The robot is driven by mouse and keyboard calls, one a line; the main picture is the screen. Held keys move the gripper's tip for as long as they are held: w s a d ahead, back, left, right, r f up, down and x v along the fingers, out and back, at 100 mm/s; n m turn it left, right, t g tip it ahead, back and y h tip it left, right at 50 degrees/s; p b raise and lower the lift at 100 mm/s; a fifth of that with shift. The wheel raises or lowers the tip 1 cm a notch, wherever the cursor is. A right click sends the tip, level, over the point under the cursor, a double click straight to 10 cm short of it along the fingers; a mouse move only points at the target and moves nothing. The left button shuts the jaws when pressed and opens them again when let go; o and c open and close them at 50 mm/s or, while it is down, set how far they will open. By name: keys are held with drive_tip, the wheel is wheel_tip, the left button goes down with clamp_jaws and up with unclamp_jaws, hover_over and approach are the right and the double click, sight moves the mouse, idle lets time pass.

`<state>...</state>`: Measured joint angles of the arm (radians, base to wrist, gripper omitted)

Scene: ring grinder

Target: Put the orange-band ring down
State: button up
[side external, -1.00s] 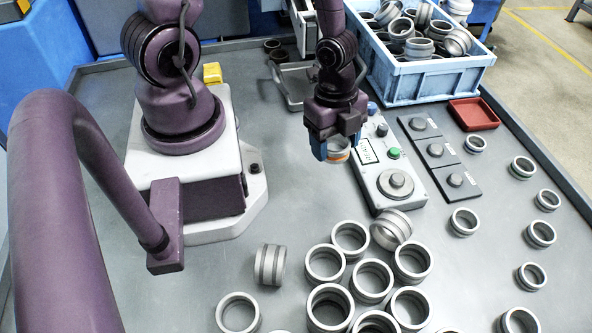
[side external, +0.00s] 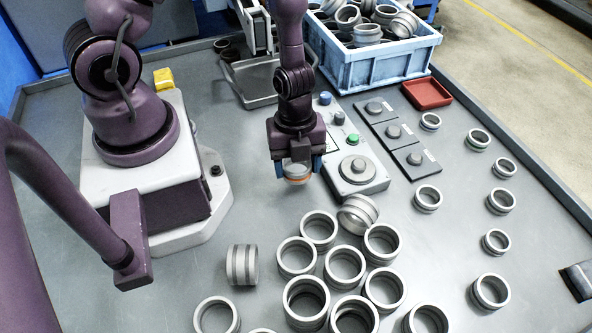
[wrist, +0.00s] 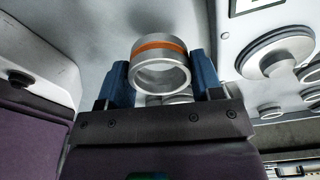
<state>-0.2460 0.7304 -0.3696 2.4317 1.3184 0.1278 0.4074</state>
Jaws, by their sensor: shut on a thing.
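The orange-band ring (side external: 297,172) is a silver metal ring with an orange stripe around it. My gripper (side external: 297,170) is shut on it, with a blue finger on each side. In the side view the ring hangs over bare table, left of the grey control box; its exact height over the table is hard to tell. In the wrist view the ring (wrist: 160,62) sits between the two blue fingertips of my gripper (wrist: 160,75), its open end facing the camera.
The control box (side external: 357,170) with a round knob stands just right of the ring. Several plain rings (side external: 297,257) crowd the table in front, some stacked or tilted. More rings stand spaced out at the right. A blue crate (side external: 372,68) of rings is behind. Table left of my gripper is clear.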

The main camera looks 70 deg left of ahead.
drive_tip(key=shift+s+d+f, duration=0.15)
drive_tip(key=shift+s+f, duration=0.05)
drive_tip(key=shift+f, duration=0.6)
drive_tip(key=shift+w+f, duration=0.2)
drive_tip(key=shift+f, duration=0.45)
drive_tip(key=o, duration=0.8)
drive_tip(key=shift+f, duration=0.1)
drive_tip(key=shift+r, duration=0.2)
drive_tip(key=shift+s+a+r, duration=0.2)
drive_tip(key=shift+r, duration=0.4)
drive_tip(key=shift+w+a+r, duration=0.1)
drive_tip(key=shift+w+r, duration=0.05)
drive_tip(key=shift+r, duration=0.3)
drive_tip(key=shift+w+a+r, duration=0.1)
drive_tip(key=shift+w+r, duration=0.05)
drive_tip(key=shift+r, duration=0.25)
drive_tip(key=shift+a+r, duration=0.2)
drive_tip(key=shift+r, duration=1.3)
drive_tip(key=shift+a+r, duration=0.15)
drive_tip(key=shift+r, duration=1.3)
drive_tip(key=shift+a+r, duration=0.2)
drive_tip(key=shift+r, duration=1.3)
